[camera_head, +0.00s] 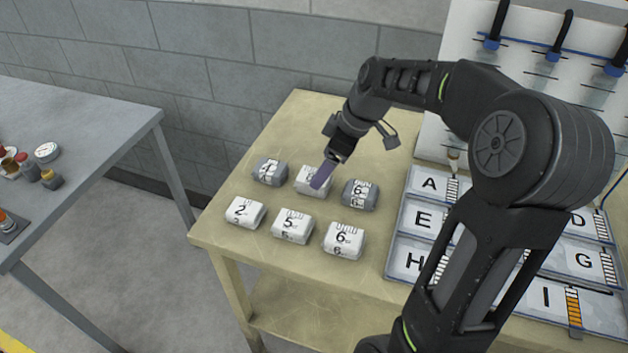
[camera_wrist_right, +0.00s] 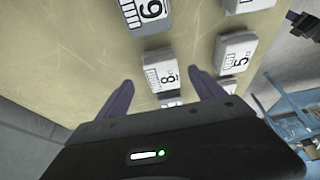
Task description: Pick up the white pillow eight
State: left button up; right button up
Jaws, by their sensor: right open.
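The white pillow marked 8 (camera_head: 305,186) lies in the middle of the back row on the beige table. It also shows in the right wrist view (camera_wrist_right: 161,66), between and just ahead of the fingertips. My right gripper (camera_head: 321,180) is over this pillow, its purple finger covering part of it in the head view. In the wrist view the right gripper (camera_wrist_right: 160,77) has its two fingers spread wide with nothing held. Its exact height above the pillow is hard to tell. My left gripper is in neither view.
Grey pillows flank it at left (camera_head: 270,171) and right (camera_head: 360,194). White pillows 2 (camera_head: 245,212), 5 (camera_head: 292,225) and 6 (camera_head: 343,240) form the front row. Lettered trays (camera_head: 425,222) lie at right, partly behind my right arm. A grey table (camera_head: 85,105) stands at left.

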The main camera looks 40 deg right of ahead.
jog(key=p+x, duration=0.1)
jog(key=x, duration=0.4)
jog(key=shift+a, duration=0.2)
dwell(0.5)
jog(key=c, duration=1.5)
jog(key=shift+o, duration=0.2)
notch_tip(320, 180, up, 10)
jog(key=shift+b, duration=0.35)
